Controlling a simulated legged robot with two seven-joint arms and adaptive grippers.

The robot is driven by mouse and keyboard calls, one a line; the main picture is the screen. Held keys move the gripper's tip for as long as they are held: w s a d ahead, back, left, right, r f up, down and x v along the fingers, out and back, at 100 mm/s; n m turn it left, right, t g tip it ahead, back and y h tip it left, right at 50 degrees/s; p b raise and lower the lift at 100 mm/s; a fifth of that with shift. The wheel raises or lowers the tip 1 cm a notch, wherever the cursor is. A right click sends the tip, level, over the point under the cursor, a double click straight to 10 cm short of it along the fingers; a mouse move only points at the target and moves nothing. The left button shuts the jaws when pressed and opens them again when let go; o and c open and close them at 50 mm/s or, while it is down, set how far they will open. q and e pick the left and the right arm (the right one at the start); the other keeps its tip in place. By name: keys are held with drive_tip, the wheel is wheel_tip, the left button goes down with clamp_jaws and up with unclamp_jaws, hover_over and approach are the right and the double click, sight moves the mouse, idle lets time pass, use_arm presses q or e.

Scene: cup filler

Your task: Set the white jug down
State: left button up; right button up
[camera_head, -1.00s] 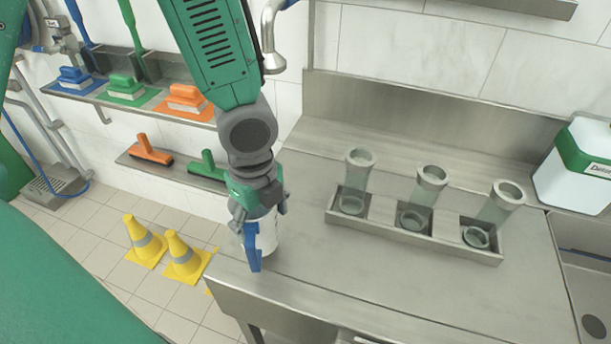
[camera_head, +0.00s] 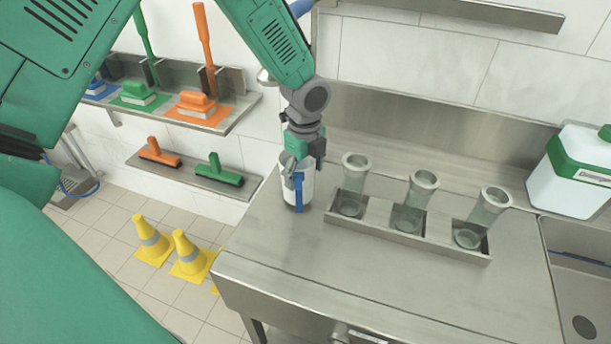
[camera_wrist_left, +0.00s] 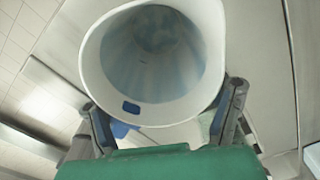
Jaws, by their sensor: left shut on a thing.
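The white jug (camera_head: 307,187) has a blue handle and is upright at the left end of the steel counter (camera_head: 300,255). It is left of the tube rack. Its base looks at or very near the counter top; I cannot tell whether it touches. My left gripper (camera_head: 299,163) comes from above and is shut on the jug. In the left wrist view the jug (camera_wrist_left: 205,105) shows its open mouth and bluish inside, with a gripper finger on each side. My right gripper is not in view.
A steel rack (camera_head: 408,238) with three clear tubes stands right of the jug. A white and green canister (camera_head: 570,180) stands by the sink (camera_head: 590,290) at right. The counter's front is clear. Yellow cones (camera_head: 152,243) stand on the floor at left.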

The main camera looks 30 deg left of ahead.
use_arm(q)
drive_tip(key=shift+w+d+f, duration=0.2)
drive_tip(key=shift+d+f, duration=0.25)
drive_tip(key=shift+f, duration=0.25)
drive_tip(key=shift+w+d+f, duration=0.15)
drive_tip(key=shift+w+d, duration=0.05)
drive_tip(key=shift+d, duration=0.3)
drive_tip(key=shift+s+a, duration=0.15)
drive_tip(key=shift+s, duration=0.1)
drive_tip(key=o, duration=1)
drive_tip(key=shift+a, duration=0.25)
drive_tip(key=o, duration=0.5)
drive_tip(key=shift+a+f, duration=0.1)
drive_tip(key=shift+a, duration=0.05)
drive_tip(key=shift+w+a+f, duration=0.1)
drive_tip(key=shift+a, duration=0.1)
drive_tip(key=shift+d+r, duration=0.45)
drive_tip(key=shift+d, duration=0.05)
drive_tip(key=r, duration=1.1)
drive_tip(key=shift+a+b, duration=0.35)
drive_tip(key=shift+b, duration=0.05)
drive_tip(key=shift+d+r, duration=0.1)
drive_tip(key=shift+r, duration=0.15)
drive_tip(key=shift+d+r, duration=0.15)
drive_tip(key=shift+d, duration=0.25)
drive_tip(key=shift+a, duration=0.15)
